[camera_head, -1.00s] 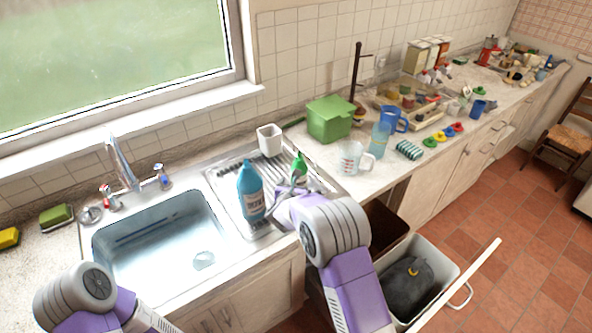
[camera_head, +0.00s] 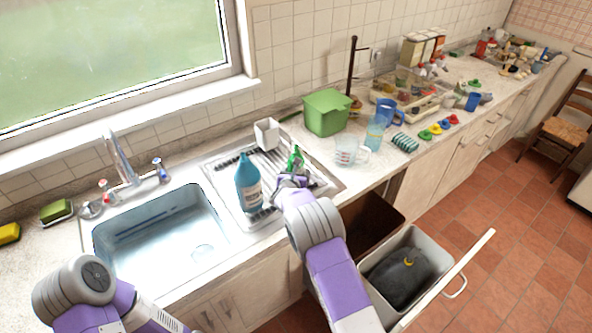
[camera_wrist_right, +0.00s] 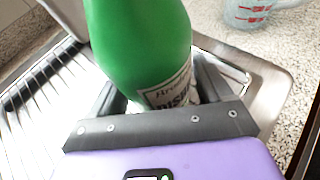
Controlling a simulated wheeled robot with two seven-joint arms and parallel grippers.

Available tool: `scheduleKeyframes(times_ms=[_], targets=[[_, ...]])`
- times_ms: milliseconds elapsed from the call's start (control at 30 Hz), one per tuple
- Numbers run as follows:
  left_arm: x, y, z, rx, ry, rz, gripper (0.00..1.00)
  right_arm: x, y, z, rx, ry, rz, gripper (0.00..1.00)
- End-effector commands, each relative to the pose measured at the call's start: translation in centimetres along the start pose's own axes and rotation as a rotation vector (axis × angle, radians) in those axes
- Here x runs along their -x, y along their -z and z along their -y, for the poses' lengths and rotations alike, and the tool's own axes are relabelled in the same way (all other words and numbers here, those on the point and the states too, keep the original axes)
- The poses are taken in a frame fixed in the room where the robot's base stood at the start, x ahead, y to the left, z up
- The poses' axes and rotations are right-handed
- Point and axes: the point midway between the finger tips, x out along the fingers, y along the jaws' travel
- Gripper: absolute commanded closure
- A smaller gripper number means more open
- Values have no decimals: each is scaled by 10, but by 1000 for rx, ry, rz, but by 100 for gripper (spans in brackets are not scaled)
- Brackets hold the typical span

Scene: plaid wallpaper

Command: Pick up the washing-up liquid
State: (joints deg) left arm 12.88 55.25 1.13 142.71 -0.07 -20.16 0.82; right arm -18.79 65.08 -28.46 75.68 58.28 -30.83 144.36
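A green bottle with a pale label (camera_head: 296,160), which I take as the washing-up liquid, stands upright on the draining board. A larger blue bottle (camera_head: 248,185) stands to its left. My right gripper (camera_head: 291,180) is at the green bottle's near side. In the right wrist view, the green bottle (camera_wrist_right: 140,45) fills the top middle, between the two dark fingers of the gripper (camera_wrist_right: 162,90). A gap shows between the left finger and the bottle, so the gripper looks open around it. The fingertips are partly hidden behind the bottle. My left gripper is out of view; only its arm shows.
A measuring jug (camera_head: 346,150) is to the right. The sink (camera_head: 160,240) lies left. An open drawer bin (camera_head: 372,282) is below the counter.

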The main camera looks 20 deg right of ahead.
Motion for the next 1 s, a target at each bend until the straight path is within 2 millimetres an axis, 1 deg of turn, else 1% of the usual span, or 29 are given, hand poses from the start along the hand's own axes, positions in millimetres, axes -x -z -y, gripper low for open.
scheduleKeyframes(times_ms=[33, 200, 267, 467, 567, 667, 900, 1000], targets=[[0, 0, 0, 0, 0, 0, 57, 0, 0, 0, 0, 0, 0, 30], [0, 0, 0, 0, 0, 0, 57, 0, 0, 0, 0, 0, 0, 56], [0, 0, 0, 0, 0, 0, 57, 0, 0, 0, 0, 0, 0, 64], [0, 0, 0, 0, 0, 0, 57, 0, -1, 0, 0, 0, 0, 64], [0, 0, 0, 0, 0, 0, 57, 3, -7, 0, -1, 0, 2, 64], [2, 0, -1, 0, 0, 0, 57, 8, -21, 0, -4, -1, 3, 64], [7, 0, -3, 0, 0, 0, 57, 28, -67, 0, -4, -1, 2, 64], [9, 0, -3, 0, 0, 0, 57, 34, -80, 0, -3, -1, 1, 64]])
